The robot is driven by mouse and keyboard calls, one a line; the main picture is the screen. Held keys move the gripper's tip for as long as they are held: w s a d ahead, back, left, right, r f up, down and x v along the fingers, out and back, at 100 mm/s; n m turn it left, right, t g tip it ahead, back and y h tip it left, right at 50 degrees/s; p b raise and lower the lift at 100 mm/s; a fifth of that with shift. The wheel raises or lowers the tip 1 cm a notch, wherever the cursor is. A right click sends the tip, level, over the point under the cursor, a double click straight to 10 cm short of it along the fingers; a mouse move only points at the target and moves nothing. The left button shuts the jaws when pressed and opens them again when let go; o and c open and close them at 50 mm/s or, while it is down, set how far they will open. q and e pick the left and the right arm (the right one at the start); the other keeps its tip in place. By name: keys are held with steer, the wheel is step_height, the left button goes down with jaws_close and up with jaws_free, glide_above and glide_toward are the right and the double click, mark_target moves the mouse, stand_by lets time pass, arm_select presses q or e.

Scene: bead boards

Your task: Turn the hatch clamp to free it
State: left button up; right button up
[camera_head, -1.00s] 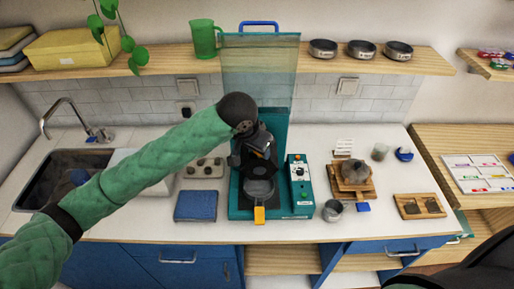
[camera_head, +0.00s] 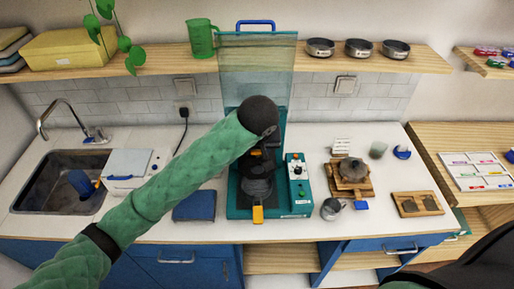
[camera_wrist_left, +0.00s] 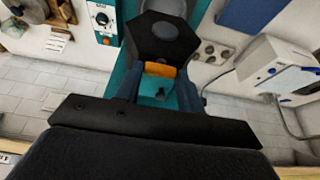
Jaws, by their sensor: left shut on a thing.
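The teal machine (camera_head: 238,205) stands on the counter in the head view, with a dark round body in its middle and a yellow-orange handle (camera_head: 257,214) at its front. In the left wrist view, an orange piece, which looks like the hatch clamp's grip (camera_wrist_left: 160,69), sits beside a black hexagonal cap (camera_wrist_left: 160,38). My left gripper (camera_wrist_left: 158,78) is shut on this orange piece, one finger on each side. My right gripper is not in view.
A clear teal panel (camera_head: 256,70) rises behind the machine. A control box (camera_head: 297,185) adjoins its right side, with a metal jug (camera_head: 331,209) nearby. A blue pad (camera_head: 195,206) lies to the left, and the sink (camera_head: 58,183) is farther left.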

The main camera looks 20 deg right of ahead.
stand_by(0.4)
arm_select(q)
steer(key=o, duration=1)
steer(key=v, duration=0.7)
steer(key=shift+r+b, duration=0.35)
steer(key=shift+b, duration=0.05)
steer(key=shift+s, duration=0.15)
